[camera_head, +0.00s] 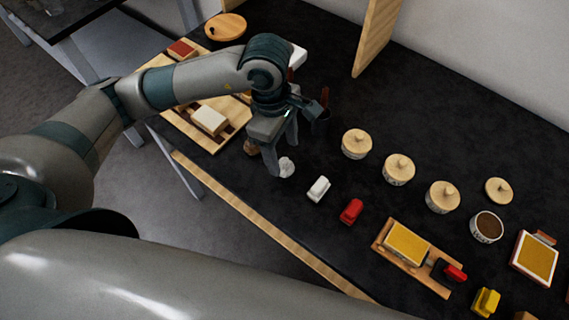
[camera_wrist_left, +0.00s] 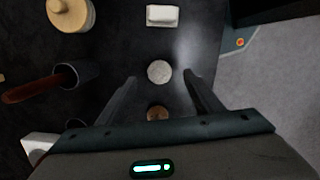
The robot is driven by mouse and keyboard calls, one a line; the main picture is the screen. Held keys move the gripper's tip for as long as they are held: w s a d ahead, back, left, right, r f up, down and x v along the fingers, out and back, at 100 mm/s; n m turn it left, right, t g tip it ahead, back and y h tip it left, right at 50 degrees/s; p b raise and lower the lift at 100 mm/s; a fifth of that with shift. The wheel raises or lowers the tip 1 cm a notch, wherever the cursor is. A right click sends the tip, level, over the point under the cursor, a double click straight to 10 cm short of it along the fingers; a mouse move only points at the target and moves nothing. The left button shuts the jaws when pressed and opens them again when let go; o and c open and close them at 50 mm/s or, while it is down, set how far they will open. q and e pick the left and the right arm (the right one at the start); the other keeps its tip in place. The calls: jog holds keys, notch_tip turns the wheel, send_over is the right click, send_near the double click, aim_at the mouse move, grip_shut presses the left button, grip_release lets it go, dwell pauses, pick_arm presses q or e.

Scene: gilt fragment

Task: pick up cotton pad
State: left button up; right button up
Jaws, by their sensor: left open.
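The cotton pad (camera_head: 286,167), a small white rounded piece, lies on the dark tabletop near the table's front edge. In the left wrist view the pad (camera_wrist_left: 159,72) appears as a pale disc between the fingertips. My left gripper (camera_head: 281,156) is open, pointing down over the table right beside the pad. In the left wrist view its two fingers (camera_wrist_left: 160,78) stand apart on either side of the pad, with gaps on both sides. Whether the fingertips are level with the pad is unclear. My right gripper is not in view.
A white block (camera_head: 318,189) and a red block (camera_head: 351,211) lie right of the pad. Several lidded jars, including one (camera_head: 356,143), stand behind. A brown piece (camera_head: 250,147) lies left of the gripper, near a wooden tray (camera_head: 212,146). A dark cup (camera_wrist_left: 78,74) holds a brown handle.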

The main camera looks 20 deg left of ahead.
aim_at(284, 160)
pick_arm(q)
jog(key=shift+f+p, duration=0.5)
notch_tip(284, 160, down, 3)
jog(key=shift+d+p, duration=0.1)
jog(key=shift+p, duration=0.65)
jog(key=shift+d+f, duration=0.1)
jog(key=shift+f, duration=0.4)
jog(key=c, duration=1.1)
